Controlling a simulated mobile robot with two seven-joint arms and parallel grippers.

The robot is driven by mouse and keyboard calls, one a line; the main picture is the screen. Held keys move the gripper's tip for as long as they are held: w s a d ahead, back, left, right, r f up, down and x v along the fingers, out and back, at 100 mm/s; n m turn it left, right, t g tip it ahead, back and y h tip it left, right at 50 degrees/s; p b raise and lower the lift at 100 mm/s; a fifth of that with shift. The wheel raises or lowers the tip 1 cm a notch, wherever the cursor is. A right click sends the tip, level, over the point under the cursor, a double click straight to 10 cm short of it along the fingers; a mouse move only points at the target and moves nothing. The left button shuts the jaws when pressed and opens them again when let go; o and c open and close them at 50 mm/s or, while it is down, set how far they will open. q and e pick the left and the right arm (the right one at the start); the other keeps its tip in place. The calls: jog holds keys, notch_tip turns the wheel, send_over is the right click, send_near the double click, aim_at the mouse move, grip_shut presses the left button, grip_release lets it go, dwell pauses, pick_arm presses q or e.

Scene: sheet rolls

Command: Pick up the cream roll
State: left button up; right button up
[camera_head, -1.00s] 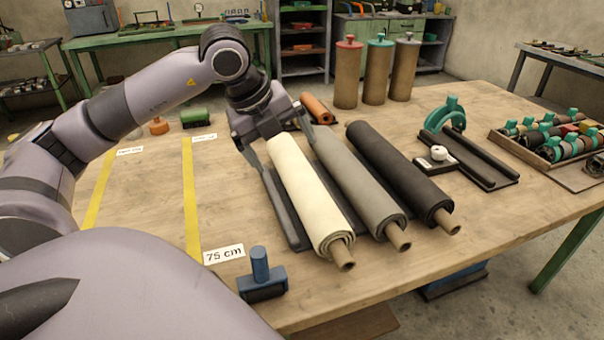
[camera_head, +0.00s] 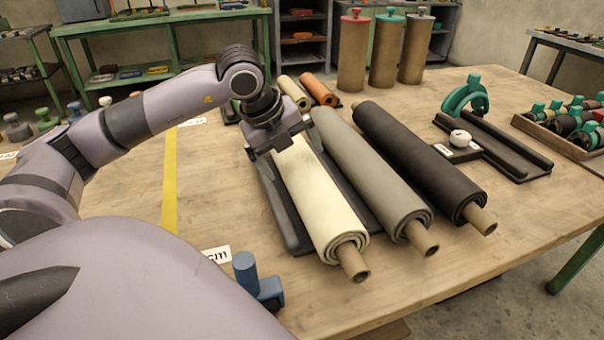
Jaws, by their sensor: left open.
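The cream roll (camera_head: 322,200) lies on the table in a dark cradle (camera_head: 283,212), its brown core sticking out at the near end. A grey roll (camera_head: 374,176) and a black roll (camera_head: 421,163) lie to its right, roughly parallel to it. My left gripper (camera_head: 280,146) is over the far end of the cream roll, pointing down. It is open, and its fingers are mostly hidden by its own body, so I cannot tell if they touch the roll. My right gripper is out of view.
A blue-handled tool (camera_head: 258,282) stands near the front edge, beside a length label (camera_head: 217,254) and a yellow strip (camera_head: 170,185). A teal-handled tool (camera_head: 466,97), a black rail tray (camera_head: 497,145) and a wooden crate (camera_head: 560,137) are at the right. Upright brown rolls (camera_head: 385,50) stand behind.

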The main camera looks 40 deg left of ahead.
pick_arm(q)
jog(key=shift+x, duration=1.4)
jog(key=c, duration=1.3)
jog(key=shift+w+r, duration=0.15)
jog(key=shift+r, duration=0.15)
jog(key=c, duration=0.4)
